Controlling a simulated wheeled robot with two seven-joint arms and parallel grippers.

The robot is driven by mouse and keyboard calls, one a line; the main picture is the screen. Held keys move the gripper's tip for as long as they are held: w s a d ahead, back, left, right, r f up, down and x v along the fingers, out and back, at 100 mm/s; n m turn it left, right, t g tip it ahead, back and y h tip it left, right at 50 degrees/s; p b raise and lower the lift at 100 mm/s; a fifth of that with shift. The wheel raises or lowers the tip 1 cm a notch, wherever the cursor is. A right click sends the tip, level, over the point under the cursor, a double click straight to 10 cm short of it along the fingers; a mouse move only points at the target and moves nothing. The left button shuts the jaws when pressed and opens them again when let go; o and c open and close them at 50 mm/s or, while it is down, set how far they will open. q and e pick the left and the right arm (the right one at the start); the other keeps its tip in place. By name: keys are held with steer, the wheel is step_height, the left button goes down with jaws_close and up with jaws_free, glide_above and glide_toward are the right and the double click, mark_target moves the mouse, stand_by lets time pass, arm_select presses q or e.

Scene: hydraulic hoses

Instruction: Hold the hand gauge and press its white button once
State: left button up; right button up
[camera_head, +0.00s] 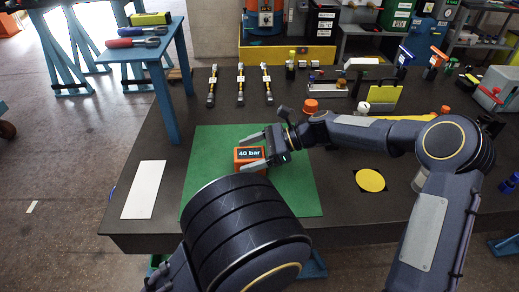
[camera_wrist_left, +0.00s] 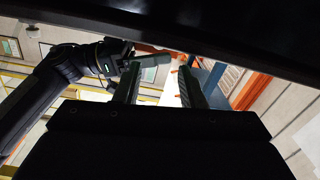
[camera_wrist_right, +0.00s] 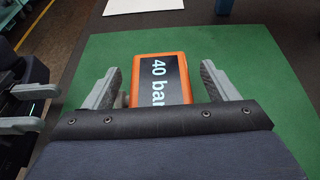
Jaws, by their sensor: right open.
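The hand gauge (camera_head: 249,154) is an orange box with a dark face reading "40 bar". It lies on the green mat (camera_head: 205,150). My right gripper (camera_head: 244,154) is open around it. In the right wrist view the gauge (camera_wrist_right: 160,80) sits between the two fingers, with a gap at the right finger. A small greyish knob shows at its left side, near the left finger; I cannot tell if it is the white button.
A white sheet (camera_head: 144,190) lies left of the mat. A yellow disc (camera_head: 370,180) is at its right. A blue stand (camera_head: 165,95) rises at the left. My left arm covers the front of the mat.

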steer(key=c, duration=1.1)
arm_select(q)
jaws_close()
arm_select(e)
steer(key=shift+c, duration=0.3)
stand_by(0.8)
